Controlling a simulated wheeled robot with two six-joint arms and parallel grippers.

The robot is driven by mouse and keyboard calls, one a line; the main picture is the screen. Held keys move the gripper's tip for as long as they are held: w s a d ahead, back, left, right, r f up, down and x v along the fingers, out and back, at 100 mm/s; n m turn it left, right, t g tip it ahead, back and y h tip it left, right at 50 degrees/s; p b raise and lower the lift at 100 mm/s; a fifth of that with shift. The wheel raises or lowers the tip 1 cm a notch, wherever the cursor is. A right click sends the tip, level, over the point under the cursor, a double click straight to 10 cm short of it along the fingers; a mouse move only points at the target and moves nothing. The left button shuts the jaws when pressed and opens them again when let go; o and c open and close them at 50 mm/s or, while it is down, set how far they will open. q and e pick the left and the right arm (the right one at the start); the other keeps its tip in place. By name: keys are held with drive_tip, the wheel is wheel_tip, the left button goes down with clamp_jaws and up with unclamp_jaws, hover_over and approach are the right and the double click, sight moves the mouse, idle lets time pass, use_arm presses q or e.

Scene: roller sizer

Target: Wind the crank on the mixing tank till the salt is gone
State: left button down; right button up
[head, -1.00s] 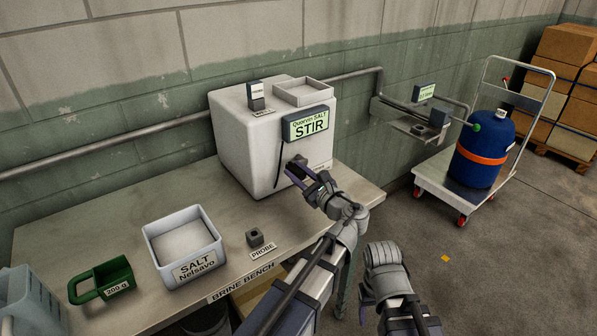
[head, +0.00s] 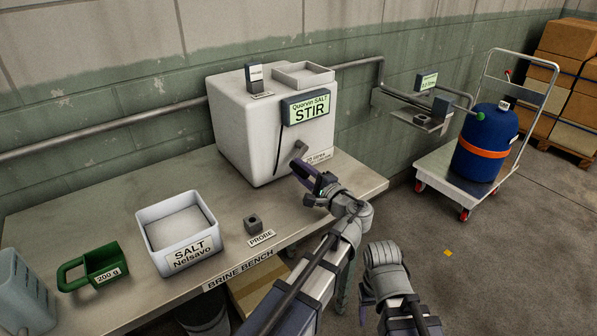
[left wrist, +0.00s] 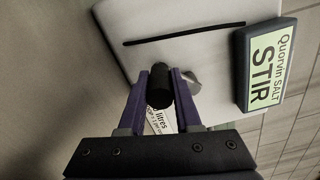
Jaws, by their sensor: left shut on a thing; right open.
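The white mixing tank (head: 240,140) stands on the brine bench. Its sign (head: 308,108) reads "Quorvin SALT STIR". The grey crank (head: 301,149) sticks out low on the tank's front, and its black handle (left wrist: 158,88) is between the purple fingers in the left wrist view. My left gripper (head: 305,174) is shut on that handle, in front of the tank and below the crank's hub. My right gripper (head: 366,298) is low in front of the bench, open and mostly hidden by its own wrist. The tank's inside is hidden.
On the bench are a salt box (head: 178,235), a green 200 g scoop (head: 92,268), a probe block (head: 253,224) and a clear jug (head: 22,295). A trolley (head: 450,180) with a blue drum (head: 484,143) stands right.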

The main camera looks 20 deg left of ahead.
use_arm(q)
drive_tip(key=n, duration=0.2)
drive_tip(key=w+d+f+n+b, duration=0.1)
drive_tip(key=shift+w+f+n, duration=0.1)
drive_tip(key=shift+n, duration=0.3)
drive_tip(key=shift+w+d+f+n+b, duration=0.15)
drive_tip(key=shift+w+d+n, duration=0.15)
drive_tip(key=shift+n, duration=0.7)
drive_tip(key=shift+w+d+f+n+b, duration=0.2)
drive_tip(key=shift+w+n, duration=0.2)
drive_tip(key=shift+n, duration=0.6)
drive_tip(key=c, duration=0.6)
unclamp_jaws()
